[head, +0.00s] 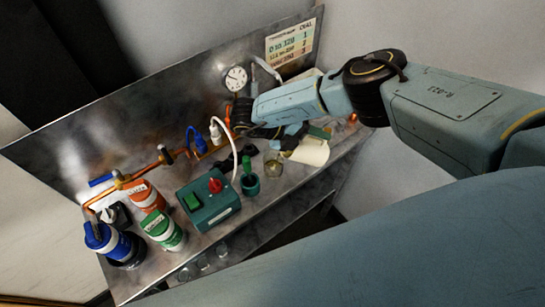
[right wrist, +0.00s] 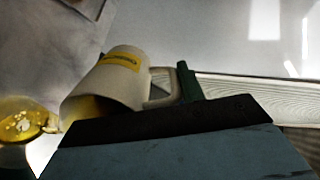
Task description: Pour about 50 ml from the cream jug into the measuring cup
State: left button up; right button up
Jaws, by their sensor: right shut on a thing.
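The cream jug (head: 312,152) is a cream-white vessel, tilted, at the right end of the steel bench in the head view. In the right wrist view the jug (right wrist: 118,78) has a yellow label, and its mouth faces lower left. My right gripper (head: 290,136) is shut on the jug; one finger shows by its handle in the right wrist view (right wrist: 188,84). The small clear measuring cup (head: 273,168) stands just left of the jug. A yellowish round vessel (right wrist: 22,120), apparently this cup, is by the jug's mouth. No stream is clear. My left gripper is out of view.
Several labelled bottles, including a green-and-white one (head: 163,230), fill the left end. A copper pipe (head: 150,168) and gauge (head: 235,79) are behind.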

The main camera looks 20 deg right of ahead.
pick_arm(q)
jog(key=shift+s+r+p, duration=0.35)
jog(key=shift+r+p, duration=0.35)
pick_arm(e)
jog(key=shift+w+a+r+h, duration=0.1)
jog(key=shift+a+r+h, duration=0.1)
jog(key=shift+r+h, duration=0.15)
dwell(0.5)
